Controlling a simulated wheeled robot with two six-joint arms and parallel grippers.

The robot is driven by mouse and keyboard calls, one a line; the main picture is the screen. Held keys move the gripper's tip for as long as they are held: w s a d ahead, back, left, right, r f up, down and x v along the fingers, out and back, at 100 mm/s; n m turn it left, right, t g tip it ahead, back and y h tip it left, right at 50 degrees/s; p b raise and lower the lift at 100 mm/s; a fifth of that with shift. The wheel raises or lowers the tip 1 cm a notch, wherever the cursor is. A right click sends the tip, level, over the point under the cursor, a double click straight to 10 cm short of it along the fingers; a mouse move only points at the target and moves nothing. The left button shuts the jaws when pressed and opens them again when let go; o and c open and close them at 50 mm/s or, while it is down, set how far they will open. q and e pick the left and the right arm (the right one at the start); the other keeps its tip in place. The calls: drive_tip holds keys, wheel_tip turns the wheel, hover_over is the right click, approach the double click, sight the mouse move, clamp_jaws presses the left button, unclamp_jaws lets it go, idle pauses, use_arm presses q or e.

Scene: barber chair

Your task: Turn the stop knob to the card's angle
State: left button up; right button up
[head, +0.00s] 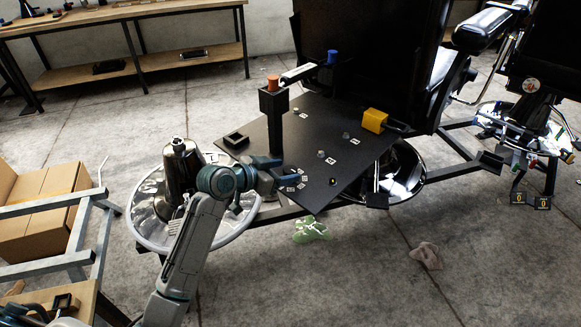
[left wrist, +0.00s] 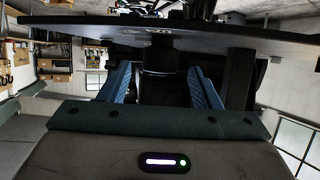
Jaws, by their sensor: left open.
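A black board (head: 345,165) is mounted by the chair, with small white cards (head: 330,160) on it; their markings are too small to read. I cannot tell which part is the stop knob. Small round metal knobs (head: 320,153) sit beside cards, and a brass-coloured one (head: 333,181) is near the front edge. My right gripper is not in view.
A black post with an orange top (head: 273,82) stands behind my left gripper. A blue cap (head: 332,57) and a yellow block (head: 374,121) are farther back. Chrome chair bases and dark bars lie below. A green cloth (head: 311,229) and a pinkish cloth (head: 426,255) lie on the floor.

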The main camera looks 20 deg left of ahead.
sight(288, 170)
use_arm(q)
drive_tip(key=x, duration=0.2)
drive_tip(key=shift+w+d+f, duration=0.1)
drive_tip(key=shift+w+d, duration=0.15)
drive_tip(key=shift+w, duration=0.1)
drive_tip(key=shift+w+f, duration=0.1)
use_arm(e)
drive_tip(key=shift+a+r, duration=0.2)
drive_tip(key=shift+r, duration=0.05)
